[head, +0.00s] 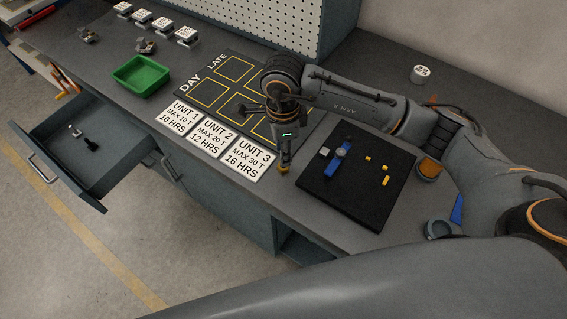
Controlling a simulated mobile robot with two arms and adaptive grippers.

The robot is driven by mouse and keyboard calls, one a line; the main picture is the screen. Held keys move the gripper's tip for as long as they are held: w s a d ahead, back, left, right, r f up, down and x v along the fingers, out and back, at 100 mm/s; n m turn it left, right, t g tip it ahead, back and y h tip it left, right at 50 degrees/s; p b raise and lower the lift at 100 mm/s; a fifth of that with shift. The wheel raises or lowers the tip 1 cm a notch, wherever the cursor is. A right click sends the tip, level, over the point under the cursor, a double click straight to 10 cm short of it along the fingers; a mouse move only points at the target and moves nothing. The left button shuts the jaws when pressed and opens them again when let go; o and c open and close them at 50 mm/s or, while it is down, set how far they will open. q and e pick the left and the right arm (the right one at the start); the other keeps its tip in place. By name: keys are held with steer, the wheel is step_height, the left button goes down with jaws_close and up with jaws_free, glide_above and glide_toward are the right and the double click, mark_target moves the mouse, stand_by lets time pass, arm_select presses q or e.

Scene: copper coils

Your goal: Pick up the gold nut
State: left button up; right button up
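The gold nut (284,169) shows as a small gold piece at the fingertips of my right gripper (284,160). The gripper points down between the UNIT 3 card and the black mat, near the front of the bench. Its fingers look close together on the nut. Whether the nut touches the bench below is hard to tell. My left gripper is out of view.
The black mat (345,208) holds a blue tool (334,166) and several small yellow pieces (386,168). White UNIT cards (247,160) lie left of the gripper. A green bin (141,75) stands further left, above an open drawer (110,165). An orange-filled cup (429,169) stands right.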

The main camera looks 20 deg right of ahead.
step_height(320, 180, down, 5)
steer(key=shift+r+p, duration=0.15)
steer(key=shift+p, duration=0.9)
steer(key=shift+f, duration=0.5)
steer(key=shift+w, duration=0.1)
jaws_close()
